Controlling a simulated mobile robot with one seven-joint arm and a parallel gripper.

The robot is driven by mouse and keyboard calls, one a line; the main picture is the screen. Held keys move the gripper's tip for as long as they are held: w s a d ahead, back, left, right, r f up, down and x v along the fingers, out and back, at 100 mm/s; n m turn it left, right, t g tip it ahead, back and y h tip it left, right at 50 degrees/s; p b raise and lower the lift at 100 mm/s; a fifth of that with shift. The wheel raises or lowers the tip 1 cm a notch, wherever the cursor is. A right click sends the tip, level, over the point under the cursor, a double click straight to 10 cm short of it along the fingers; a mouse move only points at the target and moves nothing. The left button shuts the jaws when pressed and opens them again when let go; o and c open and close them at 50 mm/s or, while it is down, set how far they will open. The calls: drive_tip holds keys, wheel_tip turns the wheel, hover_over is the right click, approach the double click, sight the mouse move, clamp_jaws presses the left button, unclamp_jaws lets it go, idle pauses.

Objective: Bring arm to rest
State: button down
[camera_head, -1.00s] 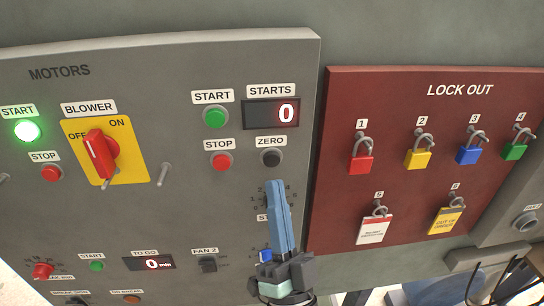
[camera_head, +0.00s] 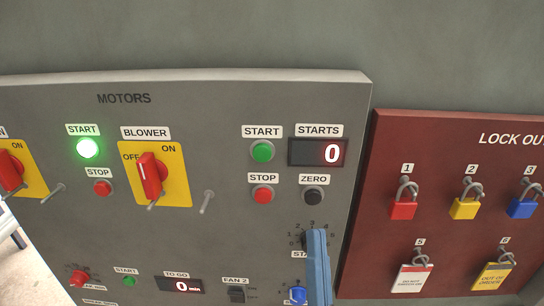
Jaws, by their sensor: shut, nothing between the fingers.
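My gripper (camera_head: 317,240) shows as long blue fingers pressed together, pointing up from the bottom edge of the head view. It is shut with nothing visible between the fingers. Its tips are in front of the grey motors panel (camera_head: 225,110), over a numbered dial (camera_head: 305,240) that they partly cover. The tips are below the black ZERO button (camera_head: 313,196). Whether they touch the panel I cannot tell. The rest of my arm is below the picture.
The green START lamp (camera_head: 87,148) is lit. The BLOWER switch (camera_head: 152,176) has a red handle. The STARTS display (camera_head: 318,152) reads 0. The red lock-out board (camera_head: 450,210) with coloured padlocks is to the right. Pegs stick out from the panel.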

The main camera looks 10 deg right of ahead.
drive_tip(key=w+a+r+n, duration=0.1)
drive_tip(key=w+a+r, duration=0.1)
drive_tip(key=r, duration=0.7)
drive_tip(key=w+a+r+n, duration=0.1)
drive_tip(key=w+a+r, duration=0.15)
drive_tip(key=r, duration=0.65)
drive_tip(key=s+a+r+n+y, duration=0.2)
drive_tip(key=s+a+r+n, duration=0.1)
drive_tip(key=r, duration=0.4)
drive_tip(key=s+a+r+n+y, duration=0.2)
drive_tip(key=s+a+r+n, duration=0.2)
drive_tip(key=r, duration=0.4)
drive_tip(key=shift+s+a+r+t+y, duration=0.3)
drive_tip(key=shift+s+a+y, duration=0.15)
drive_tip(key=shift+a, duration=0.55)
drive_tip(key=shift+f, duration=0.2)
